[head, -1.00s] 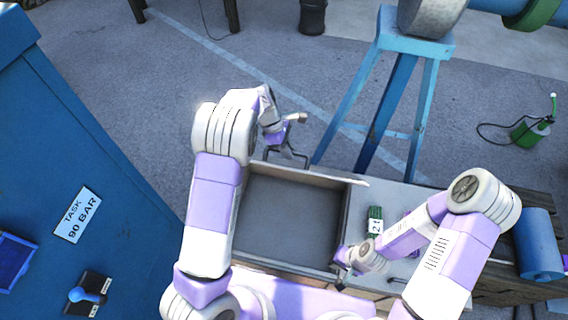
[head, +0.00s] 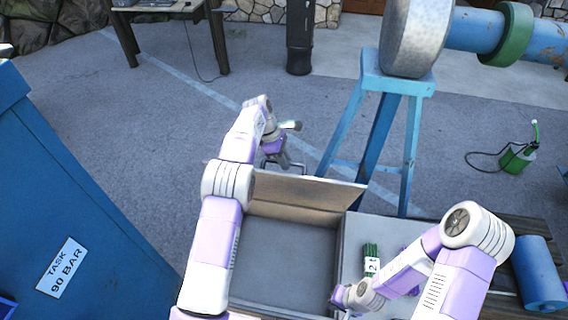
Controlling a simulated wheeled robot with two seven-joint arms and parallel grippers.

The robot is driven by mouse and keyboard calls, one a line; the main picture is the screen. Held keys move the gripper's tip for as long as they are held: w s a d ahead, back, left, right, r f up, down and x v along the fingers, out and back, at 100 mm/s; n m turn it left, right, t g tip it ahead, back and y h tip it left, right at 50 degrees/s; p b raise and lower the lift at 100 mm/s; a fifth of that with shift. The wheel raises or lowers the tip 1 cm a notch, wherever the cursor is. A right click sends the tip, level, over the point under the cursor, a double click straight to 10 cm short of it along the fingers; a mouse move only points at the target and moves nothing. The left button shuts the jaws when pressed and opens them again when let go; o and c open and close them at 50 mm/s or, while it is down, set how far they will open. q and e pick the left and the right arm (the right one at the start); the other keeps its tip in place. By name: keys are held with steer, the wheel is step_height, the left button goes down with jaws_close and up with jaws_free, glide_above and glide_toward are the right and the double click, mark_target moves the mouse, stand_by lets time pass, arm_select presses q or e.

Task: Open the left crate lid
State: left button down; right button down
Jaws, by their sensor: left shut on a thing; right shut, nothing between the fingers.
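The left crate (head: 285,255) stands open in front of me, with a bare grey floor inside. Its lid (head: 305,199) is a wooden panel raised along the far edge, with its inner face towards me. My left gripper (head: 281,165) is behind the lid's top edge, shut on what appears to be the dark lid handle (head: 299,167); the fingers are small and partly hidden. My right gripper (head: 338,299) is shut and empty, low at the near right corner of the open crate.
Right of the crate, a grey surface holds a green bundle (head: 370,252) tagged with a number and a purple item partly behind my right arm. A blue roll (head: 540,274) lies far right. A blue trestle (head: 392,85) stands behind; a blue panel (head: 75,200) is left.

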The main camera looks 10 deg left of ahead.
arm_select(q)
steer(key=shift+a+f, duration=0.25)
steer(key=shift+f, duration=0.15)
steer(key=c, duration=1.4)
jaws_free()
steer(key=o, duration=0.3)
steer(key=shift+w, duration=0.25)
steer(key=shift+s+d+r, duration=0.1)
steer(key=shift+r, duration=0.2)
steer(key=v, duration=0.7)
steer(key=shift+r, duration=0.1)
